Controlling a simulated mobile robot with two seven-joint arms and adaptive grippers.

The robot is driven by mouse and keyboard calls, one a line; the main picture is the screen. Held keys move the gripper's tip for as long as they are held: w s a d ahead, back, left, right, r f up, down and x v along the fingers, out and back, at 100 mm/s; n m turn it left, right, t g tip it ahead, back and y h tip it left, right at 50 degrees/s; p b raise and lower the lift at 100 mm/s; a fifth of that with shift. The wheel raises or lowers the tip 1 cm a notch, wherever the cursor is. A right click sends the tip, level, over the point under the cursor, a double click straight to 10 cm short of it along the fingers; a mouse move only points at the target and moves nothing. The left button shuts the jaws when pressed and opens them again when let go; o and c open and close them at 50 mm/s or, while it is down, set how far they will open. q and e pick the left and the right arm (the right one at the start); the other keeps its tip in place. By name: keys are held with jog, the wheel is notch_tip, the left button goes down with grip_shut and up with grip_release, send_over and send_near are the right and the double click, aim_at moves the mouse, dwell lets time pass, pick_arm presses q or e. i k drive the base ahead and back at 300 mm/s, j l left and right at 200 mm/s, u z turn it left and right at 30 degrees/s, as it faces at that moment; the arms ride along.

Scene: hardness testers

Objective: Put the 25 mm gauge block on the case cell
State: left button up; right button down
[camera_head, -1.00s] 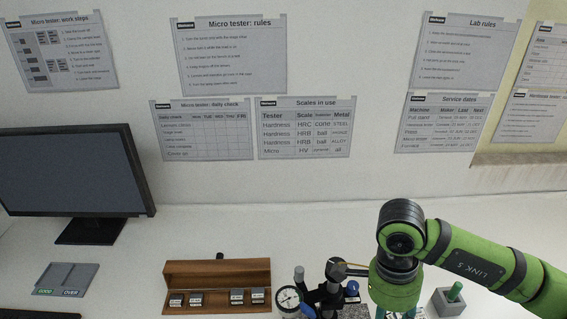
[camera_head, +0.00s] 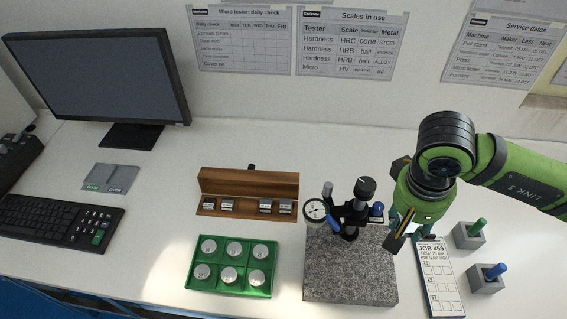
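The open wooden case (camera_head: 248,184) stands left of the middle in the head view. Several small steel gauge blocks sit along its front, two left and two right, with a gap (camera_head: 246,207) between the pairs. Their labels are too small to read, so I cannot tell which is 25 mm. My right gripper (camera_head: 411,237) points down over the right edge of the granite plate (camera_head: 345,280), beside the job card (camera_head: 440,272). Its fingertips are partly hidden and no block is clearly visible in it. My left gripper is out of view.
A dial gauge (camera_head: 316,210) on a black stand (camera_head: 350,220) rises from the granite plate. A green tray (camera_head: 231,290) of round metal pieces lies to its left. Green (camera_head: 470,235) and blue (camera_head: 487,279) handled holders stand right. A grey good/over tray (camera_head: 111,178), keyboard and monitor are left.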

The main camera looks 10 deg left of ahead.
aim_at(246, 208)
jog(key=j+u, duration=0.15)
jog(key=j, duration=0.4)
jog(key=j+u, duration=0.2)
jog(key=j, duration=0.35)
jog(key=i+j+u, duration=0.15)
jog(key=j, duration=0.4)
